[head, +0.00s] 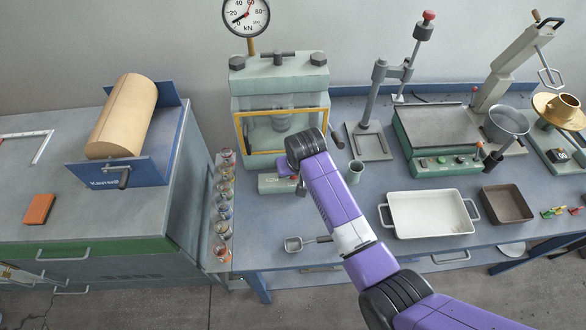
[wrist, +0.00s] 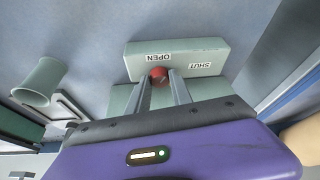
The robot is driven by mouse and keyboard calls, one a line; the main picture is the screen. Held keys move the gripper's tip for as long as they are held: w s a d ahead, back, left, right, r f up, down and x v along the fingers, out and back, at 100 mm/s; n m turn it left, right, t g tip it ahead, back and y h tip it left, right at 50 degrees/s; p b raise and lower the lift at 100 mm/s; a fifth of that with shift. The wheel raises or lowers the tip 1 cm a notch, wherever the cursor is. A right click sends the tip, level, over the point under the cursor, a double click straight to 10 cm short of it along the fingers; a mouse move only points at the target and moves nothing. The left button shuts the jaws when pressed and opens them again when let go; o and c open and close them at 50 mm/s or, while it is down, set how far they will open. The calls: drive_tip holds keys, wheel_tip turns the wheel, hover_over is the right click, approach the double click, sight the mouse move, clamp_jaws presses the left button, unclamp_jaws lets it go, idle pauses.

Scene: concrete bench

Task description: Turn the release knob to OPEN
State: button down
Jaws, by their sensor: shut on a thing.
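The release knob (wrist: 160,73) is a small red knob on the face of a pale green box (wrist: 205,55). The labels OPEN and SHUT appear upside down on that box in the wrist view, with OPEN close by the knob and SHUT to its right. My gripper (wrist: 160,82) has its two grey fingers on either side of the knob and is shut on it. The knob's exact pointing direction is hard to tell. In the head view the box (head: 270,184) sits at the foot of the press (head: 280,75), and my arm hides part of it.
A green cup (head: 354,172) stands right of my gripper. Glass jars (head: 223,205) line the bench's left edge. A small metal scoop (head: 294,244) lies in front. A white tray (head: 428,214) and a dark pan (head: 508,205) stand to the right. A dial gauge (head: 246,16) tops the press.

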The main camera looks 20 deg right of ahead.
drive_tip(key=n, duration=0.1)
drive_tip(key=n+y, duration=0.1)
drive_tip(key=n, duration=0.1)
drive_tip(key=shift+d+n, duration=0.2)
drive_tip(key=shift+n, duration=0.1)
drive_tip(key=shift+n+g+y, duration=0.3)
drive_tip(key=shift+n+y, duration=0.5)
drive_tip(key=shift+n, duration=0.9)
drive_tip(key=c, duration=1.2)
unclamp_jaws()
drive_tip(key=shift+o, duration=0.2)
drive_tip(key=shift+d+r, duration=0.1)
drive_tip(key=b+v, duration=0.1)
drive_tip(key=v, duration=0.6)
drive_tip(key=shift+r, duration=0.25)
